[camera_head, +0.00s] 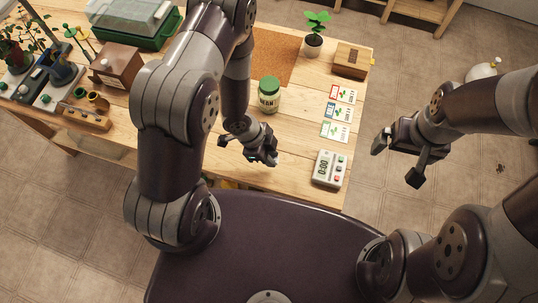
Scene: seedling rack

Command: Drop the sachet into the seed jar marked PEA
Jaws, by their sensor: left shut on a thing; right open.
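A green-lidded glass jar (268,95) stands upright on the wooden table. Its label is small and seems to read BEAN; I see no jar that clearly reads PEA. My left gripper (268,157) is above the table, in front of the jar and apart from it. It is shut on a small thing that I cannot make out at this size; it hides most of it. No sachet shows clearly elsewhere. My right gripper (396,160) is open and empty, beyond the table's right edge, above the floor.
Several picture cards (335,130) lie at the right of the table (299,150). A white timer (329,169) is at the front right. A potted seedling (313,44) and a wooden box (351,60) stand behind. A green tray (155,40) and plants are at the left.

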